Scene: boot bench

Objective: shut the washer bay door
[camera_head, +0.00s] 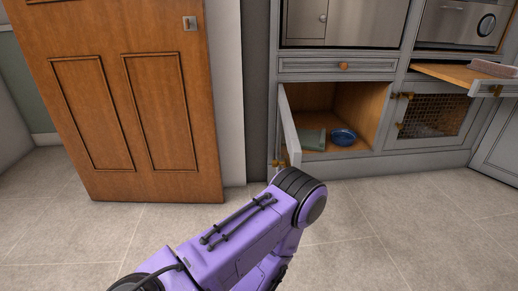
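A grey cabinet door (289,130) stands swung open at the left side of a low wooden-lined bay (361,101). It is seen nearly edge-on, with brass-coloured hardware near its lower end. I cannot tell for sure that this is the washer bay door, but it is the low door that stands open. A purple arm of mine crosses the lower middle, its elbow just below the door; whether they touch is unclear. Neither gripper is in view.
Inside the bay are a blue bowl (343,137) and a flat greenish item (311,139). A shut drawer (310,66) is above. To the right are a mesh-fronted door (432,116) and a pulled-out drawer (452,74). A wooden door (115,90) stands left. Tiled floor (400,220) is clear.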

